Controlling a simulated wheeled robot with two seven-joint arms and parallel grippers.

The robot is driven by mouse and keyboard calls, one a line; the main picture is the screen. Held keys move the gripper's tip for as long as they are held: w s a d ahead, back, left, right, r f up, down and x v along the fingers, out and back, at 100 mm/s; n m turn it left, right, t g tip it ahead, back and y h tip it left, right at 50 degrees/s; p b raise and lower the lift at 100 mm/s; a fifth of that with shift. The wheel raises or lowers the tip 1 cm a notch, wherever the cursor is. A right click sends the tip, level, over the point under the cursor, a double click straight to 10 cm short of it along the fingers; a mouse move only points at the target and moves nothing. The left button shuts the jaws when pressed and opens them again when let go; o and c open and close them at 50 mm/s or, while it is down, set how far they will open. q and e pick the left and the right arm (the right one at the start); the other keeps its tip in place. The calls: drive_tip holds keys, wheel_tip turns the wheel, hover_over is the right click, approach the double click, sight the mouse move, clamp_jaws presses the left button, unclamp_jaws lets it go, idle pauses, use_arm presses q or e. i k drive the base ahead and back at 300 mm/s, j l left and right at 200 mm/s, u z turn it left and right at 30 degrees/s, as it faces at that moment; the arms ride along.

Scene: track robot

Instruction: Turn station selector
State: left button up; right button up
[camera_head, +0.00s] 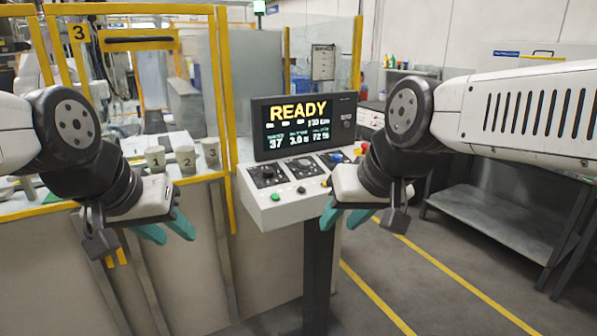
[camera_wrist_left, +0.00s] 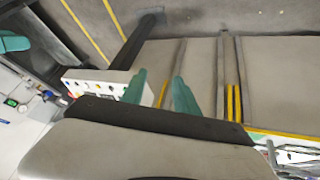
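The control console (camera_head: 262,208) stands on a dark post. Its sloped white top carries dark panels with small knobs (camera_head: 267,172); I cannot tell which one is the station selector. Its screen (camera_head: 303,125) reads READY. My left gripper (camera_head: 166,230) has teal fingers spread apart and empty, left of and below the console. In the left wrist view, these open fingers (camera_wrist_left: 160,92) show with the white console (camera_wrist_left: 110,82) just beyond them to the left. My right gripper (camera_head: 344,217) is low at the console's front right, its fingers apart and empty. It hides part of the console's right end.
A counter with cups (camera_head: 155,159) and yellow-framed guards (camera_head: 226,90) lies to the left of the console. A green button (camera_head: 275,197) and a black button sit on the console's front. A grey metal shelf (camera_head: 490,225) is at the right. The floor between has yellow lines.

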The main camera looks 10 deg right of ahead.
sight(267, 173)
drive_tip(key=i+l, duration=0.15)
drive_tip(key=i, duration=0.35)
drive_tip(key=i+l, duration=0.15)
drive_tip(key=i, duration=0.35)
drive_tip(key=j+u, duration=0.05)
